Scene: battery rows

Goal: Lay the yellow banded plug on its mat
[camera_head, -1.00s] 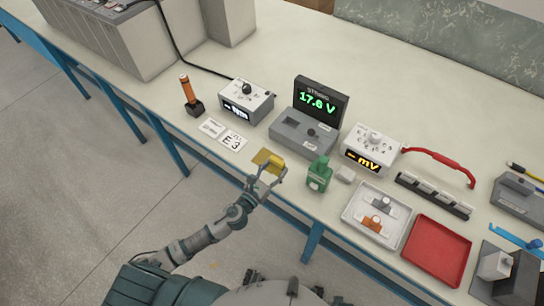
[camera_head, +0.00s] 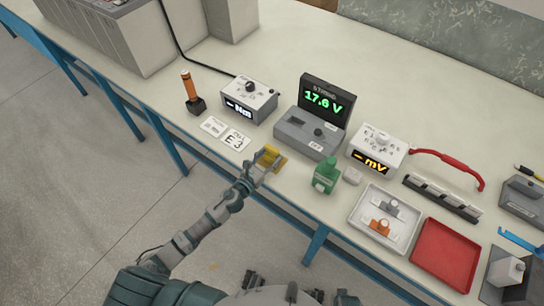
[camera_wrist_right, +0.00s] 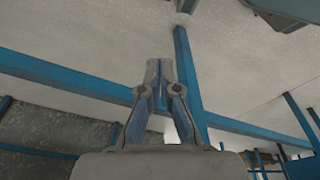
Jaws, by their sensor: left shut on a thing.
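The yellow plug (camera_head: 277,162) is in the jaws of my left gripper (camera_head: 267,159), near the front edge of the bench in the head view. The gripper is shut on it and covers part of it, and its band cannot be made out. The ochre mat is hard to tell apart from the plug and is mostly hidden behind the gripper and plug. I cannot tell whether the plug touches it. My right gripper (camera_wrist_right: 159,68) shows in the right wrist view with its fingers together and nothing seen between them, below the bench's blue frame.
White cards (camera_head: 235,140) lie left of the plug, and a green bottle (camera_head: 325,175) stands to its right. Behind are a grey tester (camera_head: 310,132) and an Nm meter (camera_head: 250,101). A white tray (camera_head: 360,239) and red tray (camera_head: 446,254) lie farther right.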

